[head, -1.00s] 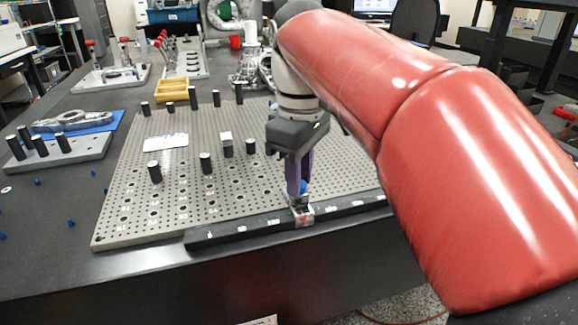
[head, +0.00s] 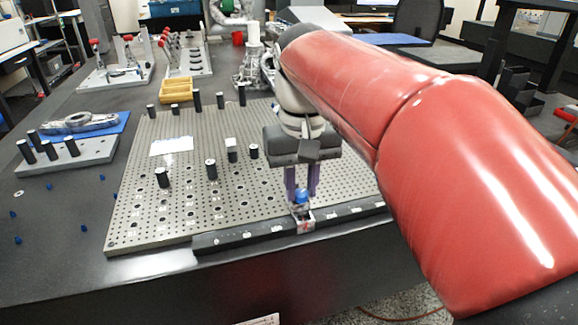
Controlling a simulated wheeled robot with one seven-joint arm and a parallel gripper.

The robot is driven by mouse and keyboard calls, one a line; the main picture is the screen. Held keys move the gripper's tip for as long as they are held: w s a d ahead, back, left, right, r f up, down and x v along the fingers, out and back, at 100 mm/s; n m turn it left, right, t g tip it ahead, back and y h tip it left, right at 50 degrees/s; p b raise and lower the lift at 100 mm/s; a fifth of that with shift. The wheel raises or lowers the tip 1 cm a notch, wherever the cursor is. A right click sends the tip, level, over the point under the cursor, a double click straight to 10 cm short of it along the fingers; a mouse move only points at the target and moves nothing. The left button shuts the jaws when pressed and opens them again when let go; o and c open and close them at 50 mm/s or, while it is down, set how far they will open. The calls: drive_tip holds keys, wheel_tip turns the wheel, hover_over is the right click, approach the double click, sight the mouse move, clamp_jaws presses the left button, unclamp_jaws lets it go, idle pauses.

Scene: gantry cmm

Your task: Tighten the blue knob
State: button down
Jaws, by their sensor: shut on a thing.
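The blue knob (head: 301,196) sits on a small metal clamp block (head: 303,220) at the front edge of the perforated plate. My gripper (head: 301,193) points straight down with its purple fingers on either side of the knob, shut on it. The wide side of the gripper faces the camera, and the top of the knob shows between the fingertips. The clamp block sits on the dark rail (head: 247,235) along the plate's front.
The perforated plate (head: 150,215) carries several upright black pins and a white block. A grey block with black pins (head: 85,158) stands at the left, with small blue pieces loose on the table near it. A yellow tray (head: 177,92) stands behind.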

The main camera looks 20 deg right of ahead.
sight(301, 192)
drive_tip(key=m+p, duration=0.1)
drive_tip(key=m, duration=0.3)
drive_tip(key=shift+r+m, duration=0.1)
drive_tip(key=shift+m, duration=0.2)
drive_tip(key=m+p, duration=0.1)
drive_tip(key=m, duration=0.3)
drive_tip(key=shift+p, duration=0.35)
drive_tip(key=shift+m, duration=0.3)
drive_tip(key=c, duration=1.2)
unclamp_jaws()
drive_tip(key=shift+r, duration=3.85)
